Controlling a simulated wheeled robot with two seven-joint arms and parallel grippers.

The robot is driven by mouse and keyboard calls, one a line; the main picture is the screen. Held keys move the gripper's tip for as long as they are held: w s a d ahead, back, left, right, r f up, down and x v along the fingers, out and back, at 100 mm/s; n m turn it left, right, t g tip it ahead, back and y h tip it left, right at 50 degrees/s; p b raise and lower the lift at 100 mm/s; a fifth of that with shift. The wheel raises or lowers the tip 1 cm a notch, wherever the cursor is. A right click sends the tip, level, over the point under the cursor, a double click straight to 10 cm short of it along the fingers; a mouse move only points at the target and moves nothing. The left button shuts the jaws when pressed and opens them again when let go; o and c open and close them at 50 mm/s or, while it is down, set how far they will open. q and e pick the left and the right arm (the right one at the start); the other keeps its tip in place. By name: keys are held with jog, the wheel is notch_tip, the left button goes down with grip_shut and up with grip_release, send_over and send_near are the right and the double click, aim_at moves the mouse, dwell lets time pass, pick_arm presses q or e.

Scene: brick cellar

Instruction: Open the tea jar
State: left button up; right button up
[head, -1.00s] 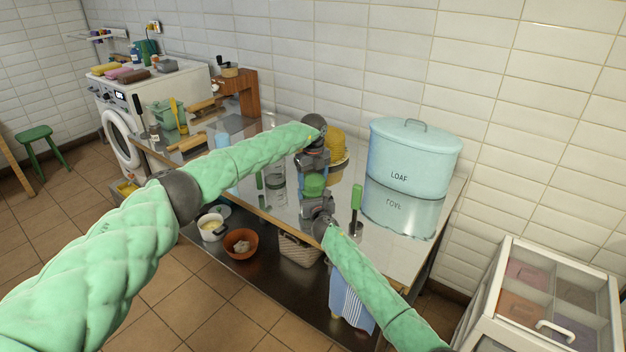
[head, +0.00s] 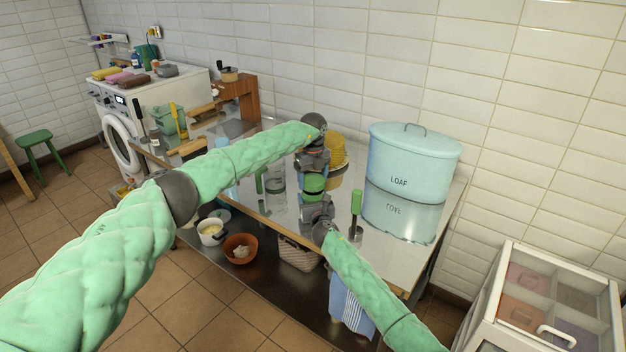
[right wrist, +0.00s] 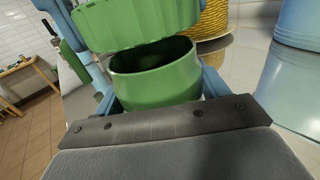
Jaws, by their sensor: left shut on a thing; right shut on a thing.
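The green tea jar's body (right wrist: 155,84) stands in the right wrist view with its round mouth open and its dark inside partly showing. Its green lid (right wrist: 135,20) is raised off the mouth and tilted, with a gap between them. In the head view the jar (head: 313,186) shows small between my two grippers. My left gripper (head: 314,173) is shut on the lid from above. My right gripper (head: 316,198) is shut on the jar's body from the near side, its blue fingers on either side. What lies inside the jar cannot be told.
A pale blue loaf bin (head: 415,160) stands on the glossy table (head: 385,250) at the right. A green-handled tool (head: 356,202) stands close to my right gripper. A yellow woven thing (head: 337,150) is behind my left gripper. A glass-lidded case (head: 545,300) stands at the front right.

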aim_at(313, 179)
pick_arm(q)
jog(key=shift+r, duration=2.05)
pick_arm(e)
jog(key=o, duration=2)
jog(key=shift+c, duration=0.2)
jog(key=shift+s, duration=0.1)
